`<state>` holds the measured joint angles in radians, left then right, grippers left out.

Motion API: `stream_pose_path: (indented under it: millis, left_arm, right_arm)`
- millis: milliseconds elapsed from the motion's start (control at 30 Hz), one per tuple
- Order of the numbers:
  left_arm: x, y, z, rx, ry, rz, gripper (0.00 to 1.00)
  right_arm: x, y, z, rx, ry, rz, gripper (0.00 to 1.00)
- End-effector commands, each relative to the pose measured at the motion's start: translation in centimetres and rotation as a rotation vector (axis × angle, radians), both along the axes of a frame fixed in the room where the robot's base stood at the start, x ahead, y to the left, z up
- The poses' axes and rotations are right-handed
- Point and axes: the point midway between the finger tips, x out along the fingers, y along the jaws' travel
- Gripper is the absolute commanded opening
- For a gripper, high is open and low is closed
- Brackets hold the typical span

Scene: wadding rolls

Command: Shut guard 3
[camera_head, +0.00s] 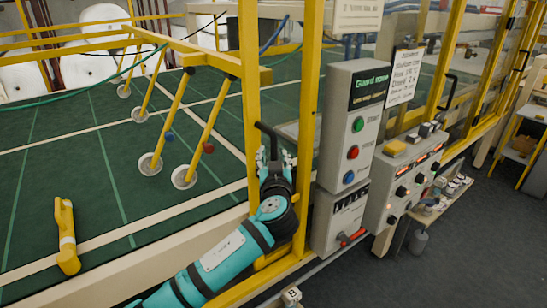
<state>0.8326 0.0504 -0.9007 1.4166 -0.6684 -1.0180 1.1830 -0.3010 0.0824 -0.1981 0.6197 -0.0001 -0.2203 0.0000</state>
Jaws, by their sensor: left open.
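A yellow-framed guard (250,90) stands in the middle of the view, beside the grey control box. A black curved handle (267,133) shows at this frame. My left gripper (276,160) is at the handle, pointing up, with its teal arm coming from below. It is open; I cannot tell whether its fingers touch the handle. More yellow guard frames (446,60) with black handles (448,92) run to the right. I see no number that tells which is guard 3. My right gripper is not in view.
The grey control box (348,120) with "Guard zone" label and coloured buttons stands close right of my gripper. A button panel (408,185) is beyond it. Wheels on yellow arms (150,163) rest over the green bed (95,190).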

Motion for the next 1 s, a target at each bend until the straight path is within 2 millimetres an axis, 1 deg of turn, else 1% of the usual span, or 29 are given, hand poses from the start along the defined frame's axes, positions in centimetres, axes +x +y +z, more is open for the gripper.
stream_pose_path:
  millis: [33, 333, 1000]
  left_arm:
    - [-0.02, -0.01, 0.01, 0.000, 0.000, 0.000, 0.39]
    - [-0.04, -0.01, 0.01, 0.000, 0.000, 0.000, 0.00]
    - [-0.10, -0.10, -0.16, 0.000, 0.002, -0.003, 0.00]
  right_arm:
    - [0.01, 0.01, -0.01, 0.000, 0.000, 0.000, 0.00]
    - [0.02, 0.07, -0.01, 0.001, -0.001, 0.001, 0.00]
    - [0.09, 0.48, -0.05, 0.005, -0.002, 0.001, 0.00]
